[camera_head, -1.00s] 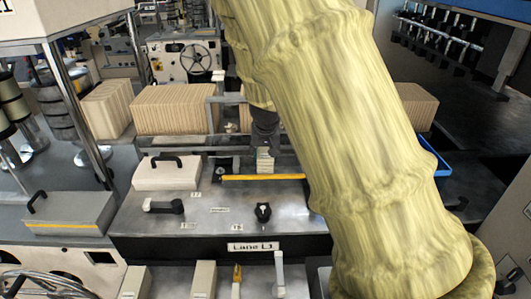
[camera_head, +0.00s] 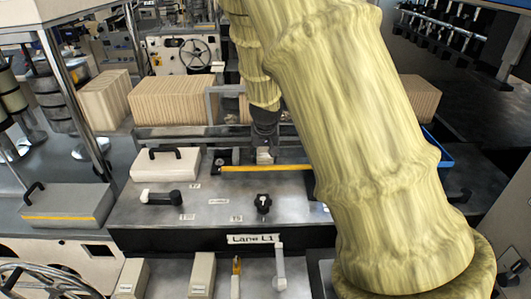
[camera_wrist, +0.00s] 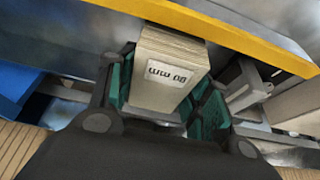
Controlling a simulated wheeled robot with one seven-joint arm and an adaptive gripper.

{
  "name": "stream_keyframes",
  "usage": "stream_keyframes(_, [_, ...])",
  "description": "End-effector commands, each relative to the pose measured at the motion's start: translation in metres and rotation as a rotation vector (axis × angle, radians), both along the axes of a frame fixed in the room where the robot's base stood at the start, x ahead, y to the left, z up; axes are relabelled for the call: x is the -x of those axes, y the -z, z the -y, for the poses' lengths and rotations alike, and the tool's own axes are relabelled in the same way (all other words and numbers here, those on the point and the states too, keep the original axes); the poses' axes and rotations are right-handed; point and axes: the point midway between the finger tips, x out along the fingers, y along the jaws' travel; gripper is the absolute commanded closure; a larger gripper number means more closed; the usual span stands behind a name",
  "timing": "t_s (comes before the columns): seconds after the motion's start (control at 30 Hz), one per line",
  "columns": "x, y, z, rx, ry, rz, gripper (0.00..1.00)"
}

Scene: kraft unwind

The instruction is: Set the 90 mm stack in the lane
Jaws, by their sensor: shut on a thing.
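The 90 mm stack (camera_wrist: 168,70) is a pale layered block with a label that reads "90 mm" upside down in the wrist view. My gripper (camera_wrist: 165,100) is shut on it, with green finger pads on both sides. In the head view the stack (camera_head: 264,156) shows small below my gripper (camera_head: 265,140), just behind the yellow bar (camera_head: 265,168). The yellow bar also crosses the top of the wrist view (camera_wrist: 225,32). The "Lane L1" sign (camera_head: 253,239) is on the front of the machine. Whether the stack touches the surface under it cannot be told.
A white cover with a black handle (camera_head: 165,163) lies left of the stack. A black knob (camera_head: 264,203) and a lever (camera_head: 160,197) stand on the metal deck in front. Large cardboard-coloured stacks (camera_head: 172,100) stand behind. A blue tray (camera_wrist: 22,85) shows in the wrist view.

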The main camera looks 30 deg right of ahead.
Motion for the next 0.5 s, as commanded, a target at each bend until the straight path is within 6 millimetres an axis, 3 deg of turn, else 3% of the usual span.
stream_keyframes(0.2, [-0.0001, -0.0003, 0.0, 0.0, 0.0, 0.0, 0.76])
stream_keyframes(0.23, [-0.0001, -0.0003, 0.0, 0.0, 0.0, 0.0, 0.45])
stream_keyframes(0.3, [-0.0001, -0.0003, 0.0, 0.0, 0.0, 0.0, 0.32])
stream_keyframes(0.37, [-0.0001, -0.0003, 0.0, 0.0, 0.0, 0.0, 0.25])
stream_keyframes(0.5, [-0.0001, -0.0001, -0.0001, 0.0, 0.0, 0.0, 0.25])
